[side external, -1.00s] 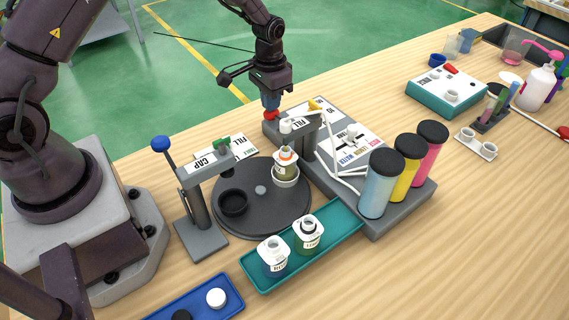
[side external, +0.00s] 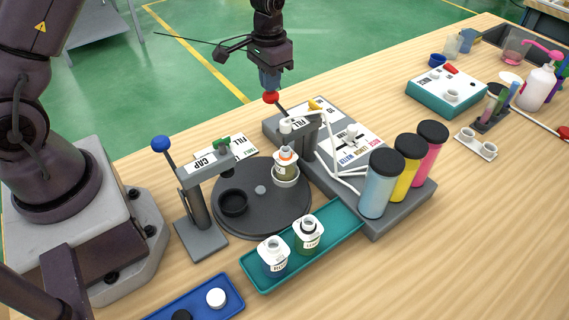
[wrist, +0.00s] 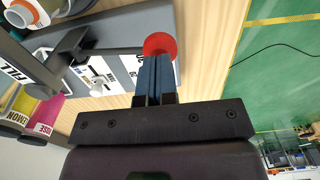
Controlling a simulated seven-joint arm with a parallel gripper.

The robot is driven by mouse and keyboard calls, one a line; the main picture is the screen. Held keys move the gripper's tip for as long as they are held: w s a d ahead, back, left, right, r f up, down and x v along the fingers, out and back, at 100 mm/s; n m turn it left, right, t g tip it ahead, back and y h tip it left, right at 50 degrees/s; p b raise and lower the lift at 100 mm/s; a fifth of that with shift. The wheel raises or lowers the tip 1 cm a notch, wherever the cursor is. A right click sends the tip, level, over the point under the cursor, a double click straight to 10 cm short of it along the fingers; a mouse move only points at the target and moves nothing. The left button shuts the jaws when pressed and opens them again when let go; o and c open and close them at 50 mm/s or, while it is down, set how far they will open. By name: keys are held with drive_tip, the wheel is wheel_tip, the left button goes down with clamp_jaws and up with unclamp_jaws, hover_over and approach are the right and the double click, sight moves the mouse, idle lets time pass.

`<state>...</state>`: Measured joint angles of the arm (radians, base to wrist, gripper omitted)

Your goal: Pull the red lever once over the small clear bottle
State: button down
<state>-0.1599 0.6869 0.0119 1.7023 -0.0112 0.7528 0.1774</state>
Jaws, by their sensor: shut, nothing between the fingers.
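The red lever is a red ball (side external: 271,97) on a dark rod at the FILL station (side external: 299,124). The ball also shows in the wrist view (wrist: 160,44), right at my fingertips. My gripper (side external: 269,86) is shut with its fingers together, just above the ball, touching or nearly so; nothing is between the fingers. A small clear bottle (side external: 285,164) with an orange ring at its neck stands upright in a white cup on the dark turntable (side external: 265,215), by the FILL spout. Its top shows in the wrist view (wrist: 22,15).
The CAP station (side external: 205,178) with a blue-knobbed lever stands left of the turntable. Blue, yellow and pink cylinders (side external: 378,186) stand at the right. A teal tray (side external: 340,228) with two bottles lies in front. A blue tray (side external: 228,298) holds caps.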

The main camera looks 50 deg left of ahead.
drive_tip(key=shift+r, duration=2.25)
drive_tip(key=shift+s+d+f+g, duration=0.15)
drive_tip(key=shift+s+f, duration=0.1)
drive_tip(key=shift+s, duration=0.2)
drive_tip(key=shift+s+f+g, duration=0.15)
drive_tip(key=shift+s+f, duration=0.05)
drive_tip(key=shift+s, duration=0.25)
drive_tip(key=s+d+r+t, duration=0.3)
drive_tip(key=s+r, duration=0.6)
drive_tip(key=s, duration=0.1)
drive_tip(key=s+d+r+t, duration=0.3)
drive_tip(key=s+d+r, duration=0.1)
drive_tip(key=s+r, duration=0.5)
drive_tip(key=s, duration=0.2)
drive_tip(key=shift+s, duration=0.3)
